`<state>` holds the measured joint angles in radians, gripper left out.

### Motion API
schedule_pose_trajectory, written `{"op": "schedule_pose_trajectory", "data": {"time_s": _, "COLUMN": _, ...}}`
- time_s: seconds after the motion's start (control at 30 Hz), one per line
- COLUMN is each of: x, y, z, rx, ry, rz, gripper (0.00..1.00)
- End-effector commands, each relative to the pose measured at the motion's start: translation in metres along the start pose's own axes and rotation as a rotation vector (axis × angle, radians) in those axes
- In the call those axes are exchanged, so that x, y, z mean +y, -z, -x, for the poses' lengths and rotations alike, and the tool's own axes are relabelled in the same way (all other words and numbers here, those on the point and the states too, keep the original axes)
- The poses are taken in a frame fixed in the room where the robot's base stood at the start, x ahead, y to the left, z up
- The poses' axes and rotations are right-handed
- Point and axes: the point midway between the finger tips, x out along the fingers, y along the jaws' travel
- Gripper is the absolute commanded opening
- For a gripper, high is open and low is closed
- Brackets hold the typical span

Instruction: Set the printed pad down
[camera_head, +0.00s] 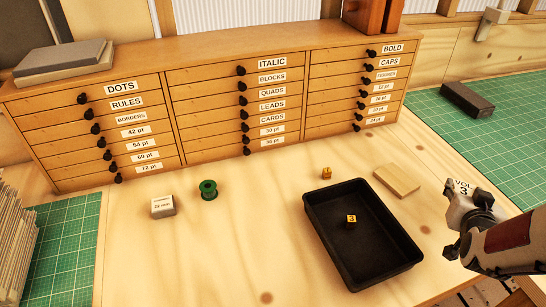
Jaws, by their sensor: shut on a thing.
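My gripper (463,212) is at the right side of the camera_head view, shut on the printed pad (461,187). The pad is pale with dark print reading "VOL. 3". Its lower part is hidden by the gripper. The pad appears to be right of the black tray and the pale wooden block, over the table's right part. I cannot tell its exact height above the table.
A black tray (318,232) holds a small yellow cube (351,221). A green spool (208,189) and a small box (163,206) stand left. A drawer cabinet (215,116) lines the back.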

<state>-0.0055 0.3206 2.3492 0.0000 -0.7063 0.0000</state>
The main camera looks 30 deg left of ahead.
Motion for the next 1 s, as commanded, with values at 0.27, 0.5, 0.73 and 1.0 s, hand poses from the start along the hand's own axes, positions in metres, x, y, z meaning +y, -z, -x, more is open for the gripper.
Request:
{"op": "schedule_pose_trajectory", "data": {"time_s": 0.27, "x": -0.035, "y": -0.002, "z": 0.001, "rx": -0.002, "ry": 0.054, "rz": 0.023, "gripper": 0.26}}
{"op": "schedule_pose_trajectory", "data": {"time_s": 0.5, "x": -0.091, "y": -0.003, "z": 0.003, "rx": 0.000, "ry": 0.141, "rz": 0.058, "gripper": 0.26}}
{"op": "schedule_pose_trajectory", "data": {"time_s": 0.73, "x": -0.149, "y": -0.002, "z": 0.009, "rx": 0.009, "ry": 0.229, "rz": 0.090, "gripper": 0.26}}
{"op": "schedule_pose_trajectory", "data": {"time_s": 1.0, "x": -0.221, "y": -0.001, "z": 0.021, "rx": 0.017, "ry": 0.333, "rz": 0.127, "gripper": 0.26}}
